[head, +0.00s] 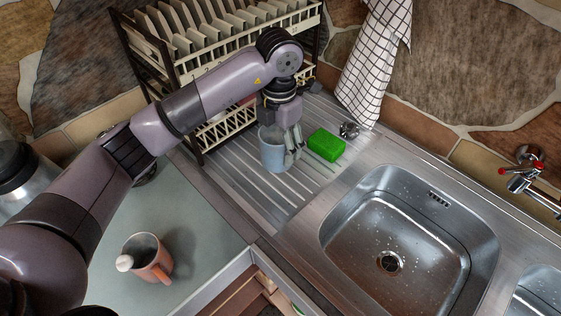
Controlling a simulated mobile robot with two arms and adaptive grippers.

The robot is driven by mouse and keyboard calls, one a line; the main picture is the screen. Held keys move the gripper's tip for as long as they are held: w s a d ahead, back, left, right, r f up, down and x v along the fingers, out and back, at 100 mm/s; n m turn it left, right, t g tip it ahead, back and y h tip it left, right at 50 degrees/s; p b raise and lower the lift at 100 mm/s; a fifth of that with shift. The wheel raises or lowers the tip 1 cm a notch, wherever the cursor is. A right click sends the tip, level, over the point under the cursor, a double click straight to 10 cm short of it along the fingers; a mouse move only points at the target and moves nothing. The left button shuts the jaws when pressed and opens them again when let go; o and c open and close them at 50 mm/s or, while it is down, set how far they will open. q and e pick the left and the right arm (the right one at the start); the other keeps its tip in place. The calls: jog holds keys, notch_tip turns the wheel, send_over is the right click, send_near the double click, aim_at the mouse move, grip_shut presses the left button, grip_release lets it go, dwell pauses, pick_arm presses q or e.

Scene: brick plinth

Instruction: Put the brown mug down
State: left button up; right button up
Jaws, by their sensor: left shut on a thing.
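An orange-brown mug (150,259) stands on the grey counter at the lower left, with its handle toward the lower right and something pale at its left rim. No gripper is at it. My left gripper (292,143) points down over the ribbed steel drainboard (235,175). It is shut on a pale blue cup (272,156), at the cup's right side. The cup is roughly upright. I cannot tell whether its base touches the drainboard. My right gripper is not in view.
A green sponge (326,145) and a small metal scrubber (349,129) lie right of the cup. A dish rack (213,137) with plates stands behind. The sink basin (410,225) is empty at the right. An open drawer (262,278) shows at the bottom.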

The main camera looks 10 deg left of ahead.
pick_arm(q)
notch_tip(320, 180, down, 4)
jog(key=shift+r+p, duration=0.15)
jog(key=shift+p, duration=0.15)
notch_tip(320, 180, down, 4)
jog(key=shift+r+p, duration=0.15)
jog(key=shift+p, duration=0.4)
jog(key=shift+f, duration=0.35)
jog(key=shift+f, duration=0.1)
jog(key=shift+f, duration=0.15)
jog(key=o, duration=1.4)
jog(key=shift+o, duration=0.2)
